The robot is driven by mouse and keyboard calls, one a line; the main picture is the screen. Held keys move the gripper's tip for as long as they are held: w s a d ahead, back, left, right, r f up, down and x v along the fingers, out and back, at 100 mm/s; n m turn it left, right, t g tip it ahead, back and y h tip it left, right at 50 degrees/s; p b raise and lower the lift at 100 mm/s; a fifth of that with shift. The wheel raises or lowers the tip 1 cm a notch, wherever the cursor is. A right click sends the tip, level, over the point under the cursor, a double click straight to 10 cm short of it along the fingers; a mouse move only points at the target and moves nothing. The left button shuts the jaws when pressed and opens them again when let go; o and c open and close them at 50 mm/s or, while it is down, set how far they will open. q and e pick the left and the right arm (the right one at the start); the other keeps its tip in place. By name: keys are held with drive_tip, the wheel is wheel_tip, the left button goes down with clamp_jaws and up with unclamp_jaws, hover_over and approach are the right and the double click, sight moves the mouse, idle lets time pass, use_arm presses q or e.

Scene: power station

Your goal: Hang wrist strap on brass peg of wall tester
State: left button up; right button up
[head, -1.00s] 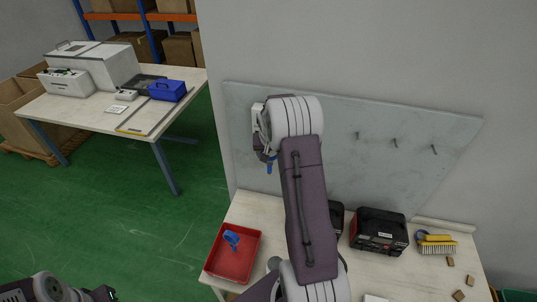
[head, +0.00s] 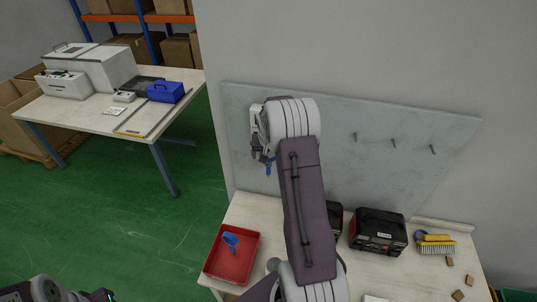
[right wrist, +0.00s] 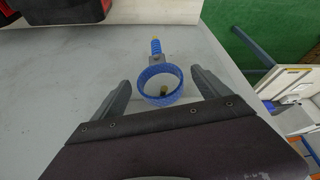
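The blue wrist strap (right wrist: 148,94) shows as a ring in the right wrist view, with a coiled blue cord (right wrist: 156,47) extending from it. The small brass peg (right wrist: 163,90) shows inside the ring's opening, so the ring appears to be around it. My right gripper (right wrist: 160,79) is open, with one finger on each side of the ring and a gap to both. In the head view, my right gripper (head: 262,155) is at the wall panel, with a blue bit of the strap (head: 268,171) below it. The wall tester is mostly hidden by my arm. My left gripper (head: 103,295) is barely visible at lower left.
The grey wall panel (head: 370,165) carries several dark hooks at right. On the bench below are a red tray (head: 230,268) with a blue item (head: 230,239), a black-red box (head: 378,231) and a yellow brush (head: 436,244). Another table (head: 75,115) stands at far left.

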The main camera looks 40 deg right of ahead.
drive_tip(key=shift+r, duration=0.2)
drive_tip(key=b+v, duration=0.2)
drive_tip(key=v, duration=0.6)
drive_tip(key=shift+s+a+r+b, duration=0.15)
drive_tip(key=shift+s+r+b, duration=0.1)
drive_tip(key=shift+b, duration=0.15)
